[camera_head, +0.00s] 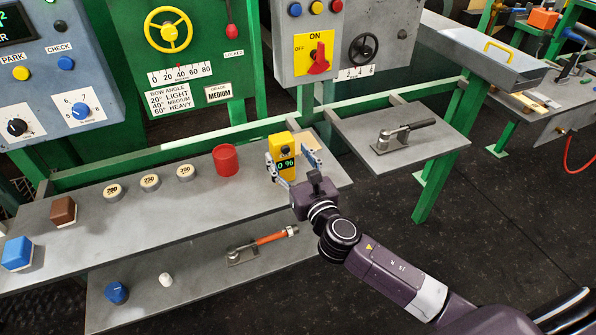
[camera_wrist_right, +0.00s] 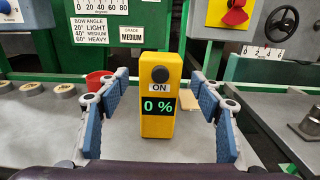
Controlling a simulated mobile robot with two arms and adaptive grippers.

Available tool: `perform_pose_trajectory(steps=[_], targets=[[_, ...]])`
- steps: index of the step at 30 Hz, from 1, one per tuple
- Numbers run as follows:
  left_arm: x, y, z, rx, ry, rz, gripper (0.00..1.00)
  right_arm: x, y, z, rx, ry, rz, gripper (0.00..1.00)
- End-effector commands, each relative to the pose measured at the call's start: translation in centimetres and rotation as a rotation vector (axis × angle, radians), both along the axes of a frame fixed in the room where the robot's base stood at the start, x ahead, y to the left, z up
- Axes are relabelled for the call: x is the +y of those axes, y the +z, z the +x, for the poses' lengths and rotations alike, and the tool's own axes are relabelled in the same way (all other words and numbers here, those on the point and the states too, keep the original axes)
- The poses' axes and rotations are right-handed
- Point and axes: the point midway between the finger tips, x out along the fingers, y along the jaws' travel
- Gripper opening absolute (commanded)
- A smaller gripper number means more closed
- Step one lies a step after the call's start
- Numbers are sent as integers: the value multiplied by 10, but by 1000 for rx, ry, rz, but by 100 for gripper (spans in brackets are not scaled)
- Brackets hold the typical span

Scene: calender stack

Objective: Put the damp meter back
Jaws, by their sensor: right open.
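The damp meter (camera_head: 284,150) is a yellow upright box with a dark knob and a green "0 %" display. It stands on the grey shelf near its right end. In the right wrist view the damp meter (camera_wrist_right: 161,100) is centred, with an "ON" label under the knob. My right gripper (camera_head: 289,163) is open around it, one finger on each side. In the wrist view the blue finger pads of the right gripper (camera_wrist_right: 160,120) show a gap to the meter on both sides. My left gripper is not in view.
A red cup (camera_head: 226,160) stands left of the meter, with several numbered discs, a brown block (camera_head: 63,211) and a blue block (camera_head: 17,253). A tan piece (camera_head: 307,146) lies behind the meter. A lower shelf holds an orange-handled tool (camera_head: 262,243). A side shelf (camera_head: 440,140) extends right.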

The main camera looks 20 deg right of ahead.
Motion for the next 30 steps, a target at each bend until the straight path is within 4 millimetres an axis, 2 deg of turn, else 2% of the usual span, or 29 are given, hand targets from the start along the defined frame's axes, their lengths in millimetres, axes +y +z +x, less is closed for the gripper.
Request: perform_pose_trajectory(steps=[1, 6, 12, 30], targets=[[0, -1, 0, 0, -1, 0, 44, 0, -1, -12, 1, 3, 0, 60], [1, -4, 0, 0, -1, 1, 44, -1, -1, -43, 1, 2, 1, 60], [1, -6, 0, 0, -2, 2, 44, -2, 0, -63, 0, 0, 1, 60], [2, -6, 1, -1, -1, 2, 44, -2, 1, -67, -1, 0, 0, 60]])
